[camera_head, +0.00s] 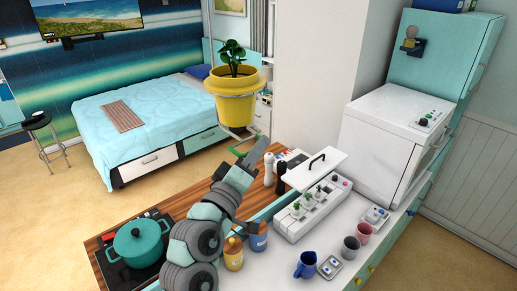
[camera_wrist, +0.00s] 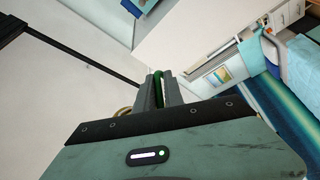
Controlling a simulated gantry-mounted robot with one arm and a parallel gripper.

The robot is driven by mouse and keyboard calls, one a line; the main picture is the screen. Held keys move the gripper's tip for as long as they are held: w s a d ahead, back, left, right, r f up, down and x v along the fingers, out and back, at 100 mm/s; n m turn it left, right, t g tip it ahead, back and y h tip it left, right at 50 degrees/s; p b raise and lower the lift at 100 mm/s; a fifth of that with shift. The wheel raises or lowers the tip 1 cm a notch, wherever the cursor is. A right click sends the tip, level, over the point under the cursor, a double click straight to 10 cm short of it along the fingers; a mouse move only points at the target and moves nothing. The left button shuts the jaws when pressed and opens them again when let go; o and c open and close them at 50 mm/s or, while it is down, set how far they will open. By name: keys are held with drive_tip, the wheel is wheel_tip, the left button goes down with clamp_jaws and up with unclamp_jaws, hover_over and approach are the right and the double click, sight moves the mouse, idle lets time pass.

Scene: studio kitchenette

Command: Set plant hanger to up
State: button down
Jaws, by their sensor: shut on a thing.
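The plant hanger holds a yellow pot (camera_head: 233,108) with a leafy green plant (camera_head: 232,56), upright above the counter in the head view. My gripper (camera_head: 256,150) is just below the pot. In the wrist view my gripper (camera_wrist: 158,84) has its fingers close together on a thin green piece (camera_wrist: 157,77). I cannot tell how this piece joins the hanger. The pot is not clearly seen in the wrist view.
A teal pot (camera_head: 138,243) stands on the hob at the left. Two bottles, mugs and a white planter (camera_head: 310,208) with small plants stand on the counter. A white wall block (camera_head: 310,70) rises right of the hanger. A bed (camera_head: 150,110) lies behind.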

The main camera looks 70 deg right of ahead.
drive_tip(key=shift+s, duration=0.1)
wheel_tip(320, 180, up, 8)
drive_tip(key=shift+r+p, duration=0.25)
drive_tip(key=shift+p, duration=1)
drive_tip(key=c, duration=1.6)
unclamp_jaws()
drive_tip(key=shift+d, duration=0.15)
drive_tip(key=shift+o, duration=0.4)
drive_tip(key=shift+f, duration=0.1)
drive_tip(key=shift+a, duration=0.2)
drive_tip(key=b+v, duration=0.3)
drive_tip(key=v, duration=0.7)
drive_tip(key=shift+a, duration=0.3)
